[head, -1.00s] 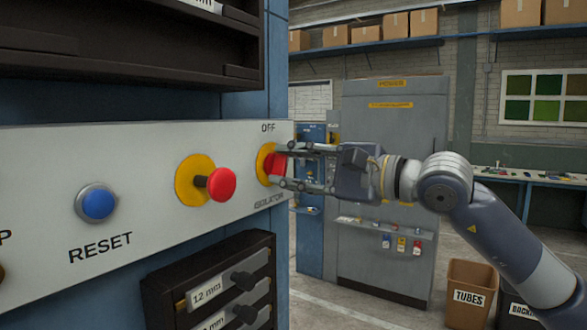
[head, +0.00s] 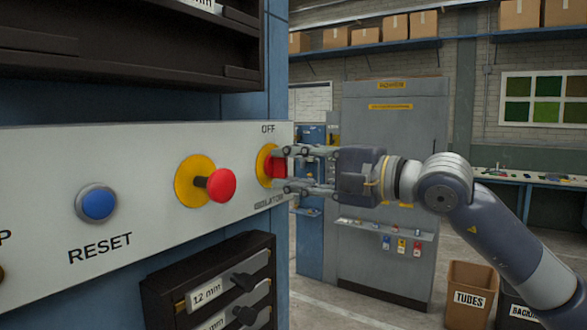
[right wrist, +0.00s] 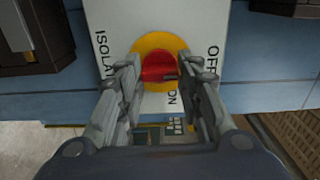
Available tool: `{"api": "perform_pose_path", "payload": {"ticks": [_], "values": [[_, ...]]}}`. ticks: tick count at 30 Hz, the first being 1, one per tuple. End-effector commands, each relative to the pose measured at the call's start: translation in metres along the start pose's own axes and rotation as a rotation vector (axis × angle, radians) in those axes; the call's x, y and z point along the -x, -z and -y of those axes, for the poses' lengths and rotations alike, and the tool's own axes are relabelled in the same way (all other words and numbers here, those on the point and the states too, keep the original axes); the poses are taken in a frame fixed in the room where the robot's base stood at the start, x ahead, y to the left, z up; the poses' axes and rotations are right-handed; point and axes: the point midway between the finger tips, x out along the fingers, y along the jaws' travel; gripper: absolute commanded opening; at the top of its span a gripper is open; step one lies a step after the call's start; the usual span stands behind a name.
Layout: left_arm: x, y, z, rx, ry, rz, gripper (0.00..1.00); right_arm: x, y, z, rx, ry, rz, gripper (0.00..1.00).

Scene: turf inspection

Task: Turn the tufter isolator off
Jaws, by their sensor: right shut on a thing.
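The isolator switch is a red knob (head: 278,168) on a yellow round plate (head: 263,166), at the right end of a pale panel (head: 140,165). "OFF" is printed above it and "ISOLATOR" below. My right gripper (head: 281,170) reaches it from the right, shut on the red knob with one finger above and one below. In the right wrist view the red knob (right wrist: 160,68) sits between the fingertips (right wrist: 165,75). "OFF" is on its right there, "ON" below it. Which mark the knob points to is unclear. My left gripper is not in view.
A red mushroom button (head: 221,185) on a yellow plate sticks out left of the isolator. A blue reset button (head: 98,203) is further left. Drawers with handles (head: 215,290) jut out below the panel. A grey cabinet (head: 385,180) stands behind my gripper.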

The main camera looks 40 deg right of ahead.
Motion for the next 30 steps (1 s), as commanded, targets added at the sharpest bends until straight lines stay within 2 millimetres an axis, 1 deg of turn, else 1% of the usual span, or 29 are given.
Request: {"api": "perform_pose_path", "payload": {"ticks": [5, 6, 8, 23, 30], "values": [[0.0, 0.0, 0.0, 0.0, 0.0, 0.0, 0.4, 0.0, 0.0, -0.001, 0.003, -0.002, -0.001, 0.09], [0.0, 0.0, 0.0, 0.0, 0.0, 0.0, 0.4, 0.0, 0.0, -0.001, 0.002, -0.002, -0.001, 0.4], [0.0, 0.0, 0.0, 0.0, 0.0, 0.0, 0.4, 0.0, 0.0, -0.001, 0.002, -0.002, -0.001, 0.53], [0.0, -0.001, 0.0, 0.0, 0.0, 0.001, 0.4, 0.002, -0.002, 0.0, 0.0, -0.002, 0.004, 0.53], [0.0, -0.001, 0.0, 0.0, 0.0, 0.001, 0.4, 0.012, -0.004, 0.0, 0.001, -0.001, 0.01, 0.53]]}}
